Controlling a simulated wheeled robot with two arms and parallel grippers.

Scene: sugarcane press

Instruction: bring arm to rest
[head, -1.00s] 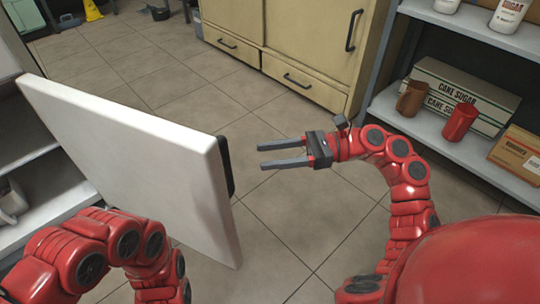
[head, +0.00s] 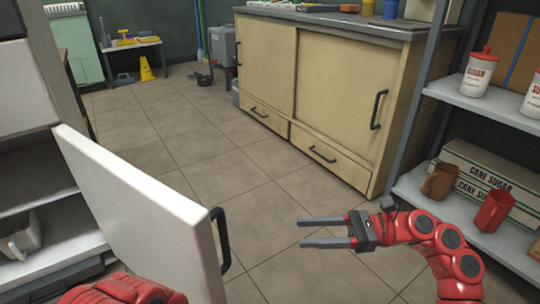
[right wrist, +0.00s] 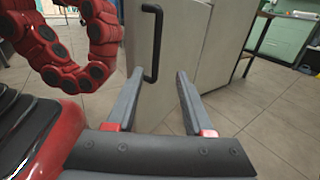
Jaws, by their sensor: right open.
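My right gripper (head: 326,232) is open and empty, held over the tiled floor with its fingers pointing left in the head view. Its two fingers also show apart and empty in the right wrist view (right wrist: 155,95). My left arm (head: 125,290) shows only as a red piece at the bottom left of the head view; its gripper is out of view. An open white door (head: 140,210) with a black handle (head: 221,240) stands left of my right gripper, apart from it. The door also shows beyond the fingers in the right wrist view (right wrist: 185,50).
An open-fronted white cabinet (head: 40,180) stands at left. A shelf rack at right holds a brown mug (head: 439,181), a red mug (head: 494,211), cane sugar boxes (head: 490,170) and sugar jars (head: 480,72). A yellow sliding-door cabinet (head: 265,65) stands behind. The middle floor is clear.

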